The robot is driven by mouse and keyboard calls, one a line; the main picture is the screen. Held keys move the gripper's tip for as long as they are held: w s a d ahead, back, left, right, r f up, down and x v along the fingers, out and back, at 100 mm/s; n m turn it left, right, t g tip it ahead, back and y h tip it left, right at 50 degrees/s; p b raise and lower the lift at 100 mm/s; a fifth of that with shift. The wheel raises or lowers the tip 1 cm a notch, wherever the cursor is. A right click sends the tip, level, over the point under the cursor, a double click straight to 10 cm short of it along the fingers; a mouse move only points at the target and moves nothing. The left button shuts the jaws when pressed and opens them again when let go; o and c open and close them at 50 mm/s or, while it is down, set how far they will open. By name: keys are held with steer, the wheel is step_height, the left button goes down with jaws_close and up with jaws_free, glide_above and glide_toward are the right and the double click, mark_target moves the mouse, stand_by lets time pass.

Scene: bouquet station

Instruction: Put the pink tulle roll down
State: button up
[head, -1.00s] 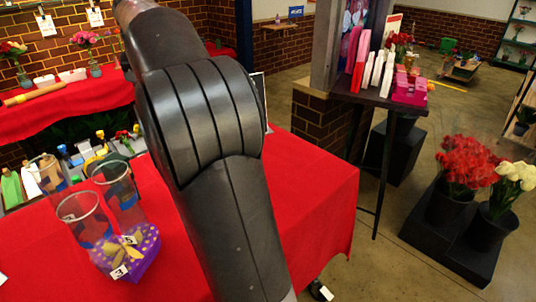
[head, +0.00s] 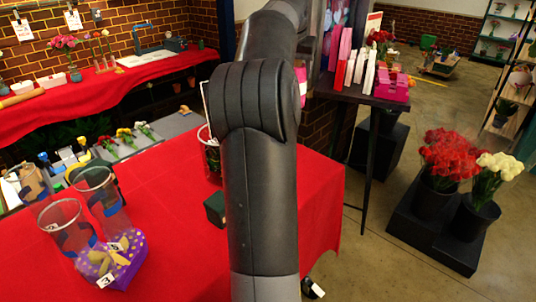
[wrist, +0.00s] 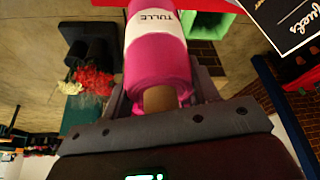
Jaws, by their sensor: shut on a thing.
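The pink tulle roll (wrist: 158,62) fills the top middle of the wrist view. It has a white band reading TULLE and a tan core end toward the camera. My gripper (wrist: 160,88) is shut on it, with a dark finger on each side. A strip of red cloth shows behind the roll's far end; whether they touch I cannot tell.
The red-covered table (head: 180,210) bears a dark green box (head: 214,208) beside my arm and clear tubes (head: 100,195) at left. A green open box (wrist: 208,24) and a chalkboard sign (wrist: 288,22) are near the roll. Buckets of flowers (head: 455,165) stand at right.

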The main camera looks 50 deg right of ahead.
steer(key=shift+s+d+f, duration=0.2)
steer(key=shift+s+d, duration=0.2)
steer(key=shift+s, duration=0.05)
steer(key=shift+s+d+f, duration=0.2)
steer(key=shift+s+d, duration=0.15)
steer(key=shift+s, duration=0.1)
step_height(320, 180, down, 10)
steer(key=shift+w+f, duration=0.1)
steer(key=shift+w, duration=0.05)
steer(key=w+a+f, duration=0.3)
steer(key=w+f, duration=0.8)
steer(key=shift+f, duration=0.15)
steer(key=o, duration=1)
steer(key=v, duration=1.2)
steer(key=shift+w+a+r, duration=0.15)
steer(key=shift+a+r, duration=0.1)
